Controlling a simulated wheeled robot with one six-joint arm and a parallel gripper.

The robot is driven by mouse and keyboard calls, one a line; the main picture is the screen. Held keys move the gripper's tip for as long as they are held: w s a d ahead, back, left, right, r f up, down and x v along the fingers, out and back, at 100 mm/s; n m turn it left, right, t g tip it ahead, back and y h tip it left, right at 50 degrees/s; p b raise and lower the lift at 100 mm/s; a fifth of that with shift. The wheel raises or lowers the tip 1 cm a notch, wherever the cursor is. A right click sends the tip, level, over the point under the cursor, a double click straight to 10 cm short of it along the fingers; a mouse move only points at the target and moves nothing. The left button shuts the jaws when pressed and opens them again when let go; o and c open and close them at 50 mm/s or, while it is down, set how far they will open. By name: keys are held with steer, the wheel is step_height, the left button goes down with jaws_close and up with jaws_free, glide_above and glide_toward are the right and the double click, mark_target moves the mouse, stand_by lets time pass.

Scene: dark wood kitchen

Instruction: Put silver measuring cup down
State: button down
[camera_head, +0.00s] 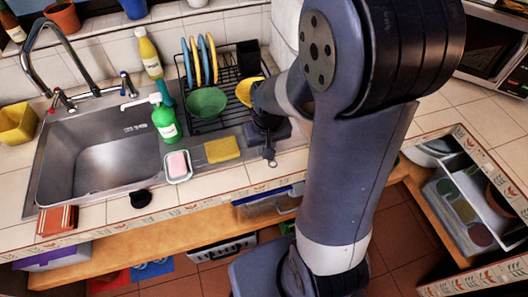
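My arm comes down from the top right and bends back to my gripper (268,132), which is over the counter at the front right of the dish rack. My wrist and the arm hide much of it, and I cannot tell whether its fingers are open or shut. A small grey metal thing (269,156) shows just below the gripper, at the counter right of the yellow sponge. It may be the silver measuring cup or part of it, but it is too small to tell. I cannot tell whether it touches the gripper or the counter.
A black dish rack (228,82) holds plates, a green bowl (206,102) and a yellow dish (247,92). A yellow sponge (222,149), soap dish (178,166) and green soap bottle (165,122) stand beside the empty sink (105,165). An open drawer (470,205) is at right.

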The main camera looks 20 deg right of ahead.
steer(key=shift+f, duration=1.8)
steer(key=shift+f, duration=0.2)
steer(key=c, duration=1.3)
jaws_free()
steer(key=shift+r, duration=0.15)
